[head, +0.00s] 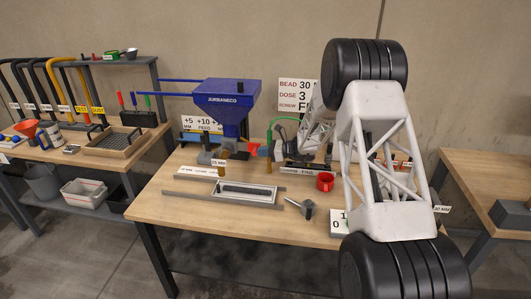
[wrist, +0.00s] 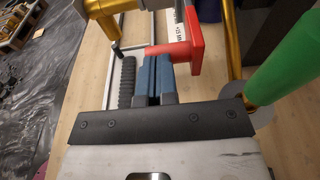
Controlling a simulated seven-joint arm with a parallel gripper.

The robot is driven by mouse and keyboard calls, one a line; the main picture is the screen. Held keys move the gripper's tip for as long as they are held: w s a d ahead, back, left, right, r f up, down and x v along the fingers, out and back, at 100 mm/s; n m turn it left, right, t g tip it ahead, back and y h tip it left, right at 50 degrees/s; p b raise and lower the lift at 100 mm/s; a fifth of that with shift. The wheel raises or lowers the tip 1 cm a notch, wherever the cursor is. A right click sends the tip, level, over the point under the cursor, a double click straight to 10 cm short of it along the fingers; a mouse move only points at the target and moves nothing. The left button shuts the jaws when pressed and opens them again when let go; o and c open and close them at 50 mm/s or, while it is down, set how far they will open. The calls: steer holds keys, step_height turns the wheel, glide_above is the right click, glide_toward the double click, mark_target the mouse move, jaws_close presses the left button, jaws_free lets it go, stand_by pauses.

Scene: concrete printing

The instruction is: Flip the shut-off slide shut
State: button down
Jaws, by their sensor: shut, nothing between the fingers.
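The shut-off slide appears to be the red piece (wrist: 184,50) ahead of my fingertips in the wrist view, with an upright part and an arm reaching left. In the head view a small red part (head: 253,149) shows at the outlet side of the blue hopper pump (head: 222,104). My gripper (wrist: 158,62) has its two blue fingers pressed together with nothing between them. Their tips are at the red arm's near edge; I cannot tell whether they touch. In the head view my arm covers much of the right of the bench, and the fingertips are not clear.
Brass-coloured pipes (wrist: 230,45) and a green cylinder (wrist: 284,72) stand close around my gripper. A grey-framed tray (head: 247,193), a red cup (head: 325,181) and a metal tool (head: 308,209) are on the bench. The bench's front left is clear.

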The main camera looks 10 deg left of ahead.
steer(key=shift+a, duration=2.65)
steer(key=d+r, duration=0.2)
steer(key=d, duration=1.2)
steer(key=shift+d+r, duration=0.2)
steer(key=shift+r, duration=0.2)
